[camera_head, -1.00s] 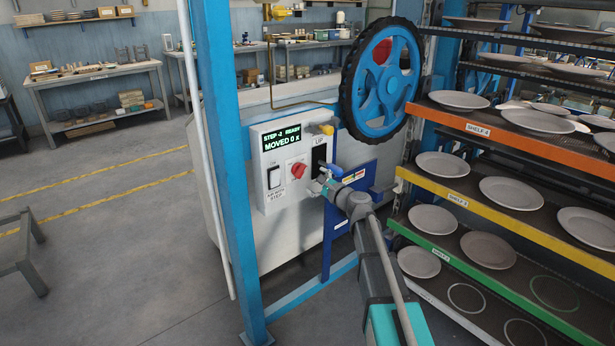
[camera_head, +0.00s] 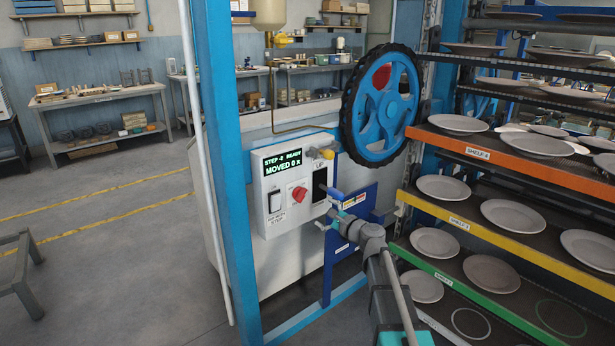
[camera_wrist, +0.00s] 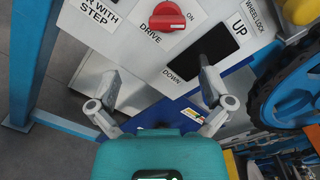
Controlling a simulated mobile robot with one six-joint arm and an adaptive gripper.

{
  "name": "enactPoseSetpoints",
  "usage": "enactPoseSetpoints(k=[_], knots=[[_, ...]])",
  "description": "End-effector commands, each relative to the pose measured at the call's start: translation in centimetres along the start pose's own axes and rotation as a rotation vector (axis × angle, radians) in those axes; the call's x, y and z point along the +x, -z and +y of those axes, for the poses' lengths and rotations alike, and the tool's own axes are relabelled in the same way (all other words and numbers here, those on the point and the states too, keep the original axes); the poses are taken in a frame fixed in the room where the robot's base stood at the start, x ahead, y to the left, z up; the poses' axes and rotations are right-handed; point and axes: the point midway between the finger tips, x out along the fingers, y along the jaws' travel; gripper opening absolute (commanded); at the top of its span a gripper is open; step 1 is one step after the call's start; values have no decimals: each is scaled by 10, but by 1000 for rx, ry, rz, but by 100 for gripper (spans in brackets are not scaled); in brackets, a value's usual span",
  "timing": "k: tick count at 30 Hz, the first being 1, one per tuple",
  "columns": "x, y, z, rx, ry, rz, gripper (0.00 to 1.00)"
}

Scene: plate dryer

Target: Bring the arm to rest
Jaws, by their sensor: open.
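My gripper (camera_head: 328,222) is in front of the lower right part of the white control panel (camera_head: 266,187). In the wrist view my gripper (camera_wrist: 158,82) has its two fingers wide apart, with nothing between them. The right finger overlaps the lower edge of the black UP/DOWN switch plate (camera_wrist: 203,50); I cannot tell whether it touches. The red DRIVE knob (camera_wrist: 167,16) is beyond the fingers. In the head view the panel's green display (camera_head: 283,163) reads "STEP -2 READY" and "MOVED 0 x".
A blue handwheel with a black rim (camera_head: 382,105) is above and right of my gripper. The rack of plates, with its orange shelf edge (camera_head: 500,160), stands close on the right. A blue post (camera_head: 222,180) is left of the panel. Open floor (camera_head: 110,260) lies farther left.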

Motion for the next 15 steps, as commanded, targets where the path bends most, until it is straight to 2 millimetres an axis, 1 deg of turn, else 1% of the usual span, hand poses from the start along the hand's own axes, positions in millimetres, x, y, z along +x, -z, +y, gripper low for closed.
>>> enactPoseSetpoints(k=[5,11,15], knots=[[-9,-7,28,-141,-103,4,100],[-31,-12,79,-399,-313,3,100],[-53,-10,116,-588,-488,-4,100]])
